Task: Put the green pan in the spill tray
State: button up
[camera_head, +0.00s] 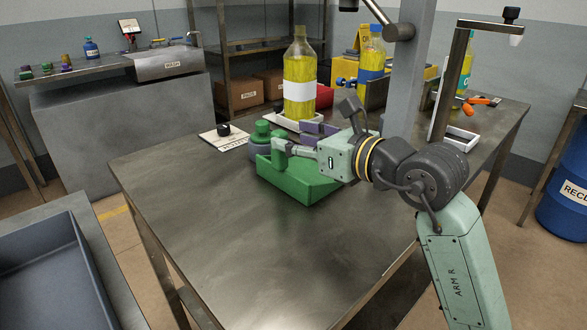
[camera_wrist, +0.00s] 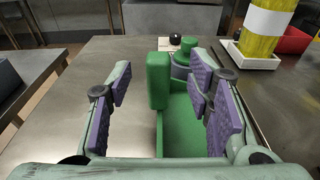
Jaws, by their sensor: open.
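The green pan (camera_head: 305,187) is an open box on the steel table, with a thick upright green block (camera_wrist: 158,80) on its side. My gripper (camera_head: 292,143) is open above the pan. In the wrist view, the purple-padded fingers of my gripper (camera_wrist: 160,84) stand on either side of the upright block, with gaps showing on both sides. The gripper and forearm hide part of the pan's right end in the head view. A large blue-grey tray (camera_head: 79,232) lies at the lower left; I cannot tell whether it is the spill tray.
A green-capped container (camera_head: 260,150) stands close behind the pan. A tall yellow bottle (camera_head: 299,95) stands on a white tray (camera_head: 280,122); another white tray (camera_head: 461,143) lies at right. A card with a black knob (camera_head: 223,130) lies at back left. The table's front left is clear.

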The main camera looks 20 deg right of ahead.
aim_at(284, 134)
jog(key=x, duration=0.2)
jog(key=p+x, duration=0.1)
jog(key=x, duration=0.1)
jog(key=shift+r, duration=0.2)
jog(key=shift+w+a+f, duration=0.15)
jog(key=shift+w+a, duration=0.05)
jog(key=shift+w, duration=0.25)
jog(key=shift+c, duration=0.6)
grip_shut()
